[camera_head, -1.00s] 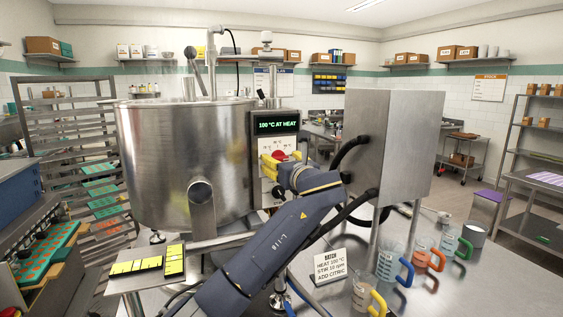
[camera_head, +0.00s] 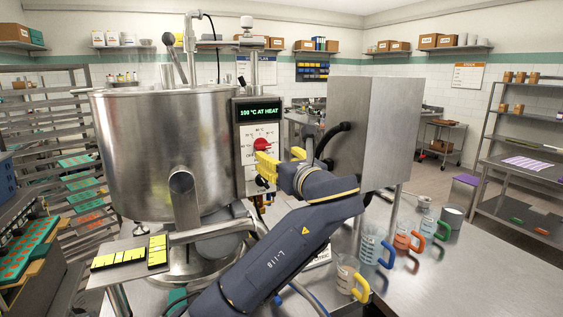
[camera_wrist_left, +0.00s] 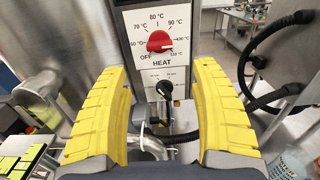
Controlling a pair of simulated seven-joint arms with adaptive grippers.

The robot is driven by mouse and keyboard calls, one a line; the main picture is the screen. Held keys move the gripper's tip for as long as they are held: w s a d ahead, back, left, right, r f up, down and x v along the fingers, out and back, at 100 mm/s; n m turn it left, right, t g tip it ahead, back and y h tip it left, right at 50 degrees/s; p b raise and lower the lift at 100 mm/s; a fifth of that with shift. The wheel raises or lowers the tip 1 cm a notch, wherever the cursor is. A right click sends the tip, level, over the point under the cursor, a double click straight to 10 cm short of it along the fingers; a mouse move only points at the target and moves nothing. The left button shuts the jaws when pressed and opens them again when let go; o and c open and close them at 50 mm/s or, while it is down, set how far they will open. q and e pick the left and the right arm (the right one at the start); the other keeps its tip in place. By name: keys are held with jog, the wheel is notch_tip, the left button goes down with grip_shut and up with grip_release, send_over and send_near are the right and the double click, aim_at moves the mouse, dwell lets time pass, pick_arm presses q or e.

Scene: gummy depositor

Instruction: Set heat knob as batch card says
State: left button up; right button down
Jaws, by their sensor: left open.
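The red heat knob (camera_head: 263,145) is on the white control panel (camera_head: 248,177), under a display (camera_head: 258,113) reading 100 °C AT HEAT. In the left wrist view, the knob (camera_wrist_left: 159,42) sits above the word HEAT, its white mark toward the right, near 100 °C. My left gripper (camera_head: 266,168) is open and empty, just below and in front of the red knob. Its yellow fingers (camera_wrist_left: 160,78) stand apart, with a small black knob (camera_wrist_left: 164,88) beyond the gap. The batch card is almost wholly hidden behind my left arm. My right gripper is out of view.
A large steel kettle (camera_head: 165,150) stands left of the panel. A steel box (camera_head: 375,130) with black cables is on the right. Several jugs, one with a yellow handle (camera_head: 358,289), stand on the steel table at right. The table's right front is clear.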

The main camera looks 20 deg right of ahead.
pick_arm(q)
jog(key=shift+s, duration=0.85)
